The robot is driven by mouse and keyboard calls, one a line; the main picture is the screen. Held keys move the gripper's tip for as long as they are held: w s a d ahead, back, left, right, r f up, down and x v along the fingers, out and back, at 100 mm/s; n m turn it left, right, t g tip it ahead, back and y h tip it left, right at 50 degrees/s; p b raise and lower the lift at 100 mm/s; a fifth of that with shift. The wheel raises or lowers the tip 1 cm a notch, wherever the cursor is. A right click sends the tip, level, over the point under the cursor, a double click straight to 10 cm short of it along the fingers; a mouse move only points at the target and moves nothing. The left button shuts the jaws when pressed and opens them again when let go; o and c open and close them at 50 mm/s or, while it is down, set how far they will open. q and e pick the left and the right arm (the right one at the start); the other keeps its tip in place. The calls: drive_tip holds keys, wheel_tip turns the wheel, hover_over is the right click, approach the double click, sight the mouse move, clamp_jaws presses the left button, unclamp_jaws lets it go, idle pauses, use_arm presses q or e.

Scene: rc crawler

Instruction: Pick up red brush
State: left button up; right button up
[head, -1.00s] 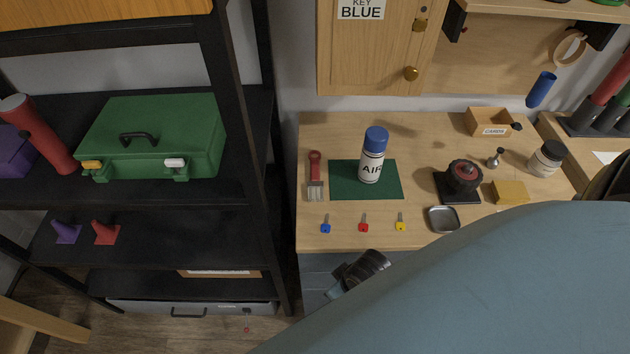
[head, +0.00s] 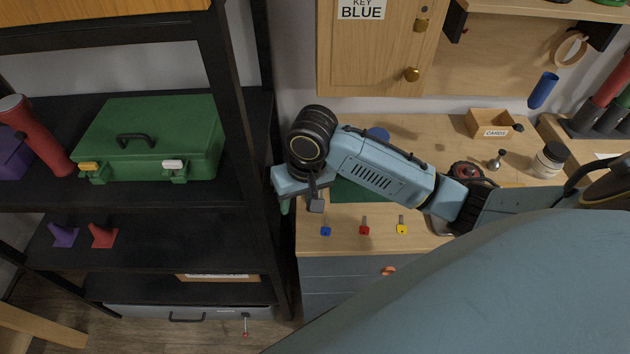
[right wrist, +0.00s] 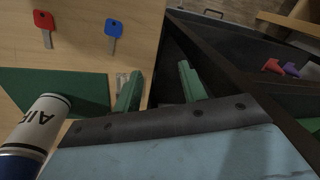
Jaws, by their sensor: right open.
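The red brush is hidden behind my right arm in the head view. In the right wrist view only its pale bristle end (right wrist: 121,82) shows, beside the green mat (right wrist: 50,86) and partly covered by one green finger. My right gripper (head: 298,198) is over the left edge of the workbench. In the right wrist view its two green fingers (right wrist: 158,82) are apart with nothing between them. One finger is over the bench by the brush, the other beyond the bench edge. My left gripper is not in view.
The AIR can (right wrist: 42,125) stands on the mat, close to my gripper. A blue key (head: 326,229), red key (head: 364,228) and yellow key (head: 402,227) lie along the bench front. A black shelf (head: 262,240) with a green case (head: 150,140) stands left.

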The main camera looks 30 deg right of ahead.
drive_tip(key=w+d+r+m+g+h, duration=0.1)
drive_tip(key=w+d+r+m, duration=0.45)
drive_tip(key=d+r, duration=0.25)
drive_tip(key=shift+n, duration=0.25)
drive_tip(key=f, duration=0.4)
drive_tip(key=f+b, duration=0.1)
drive_tip(key=f, duration=0.2)
drive_tip(key=shift+w+d+f, duration=0.1)
drive_tip(key=shift+w+d, duration=0.1)
drive_tip(key=shift+w, duration=0.15)
drive_tip(key=shift+s+a+f+b, duration=0.1)
drive_tip(key=shift+f+b, duration=0.2)
drive_tip(key=shift+f, duration=1.15)
drive_tip(key=shift+s+a+f+b, duration=0.1)
drive_tip(key=shift+f+b, duration=0.15)
drive_tip(key=shift+f, duration=1.2)
drive_tip(key=shift+w, duration=0.1)
drive_tip(key=c, duration=0.6)
drive_tip(key=shift+r, duration=0.15)
drive_tip(key=shift+c, duration=0.2)
